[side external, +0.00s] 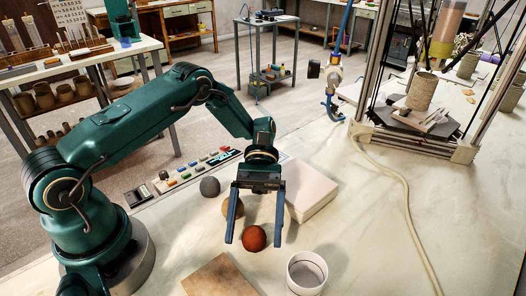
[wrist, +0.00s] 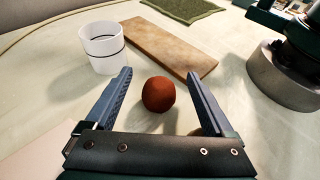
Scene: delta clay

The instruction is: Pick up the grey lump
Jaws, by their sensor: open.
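The grey lump (side external: 210,186) sits on the pale table in the side view, left of and behind my gripper, beside the row of coloured pieces. It does not show in the wrist view. My gripper (side external: 253,243) is open and points down, with its fingers on either side of a red-brown ball (side external: 255,238). In the wrist view the ball (wrist: 158,94) lies between and beyond the open fingers (wrist: 159,73), with gaps on both sides. Nothing is held. A tan lump (side external: 231,208) is partly hidden behind the left finger, between the grey lump and the ball.
A white cup (side external: 307,274) with a dark line stands at the front. A wooden board (side external: 220,277) lies left of it. A pale slab (side external: 310,190) lies behind my gripper. A control panel with coloured pieces (side external: 190,176) lies behind the grey lump. A cable (side external: 407,195) crosses the right.

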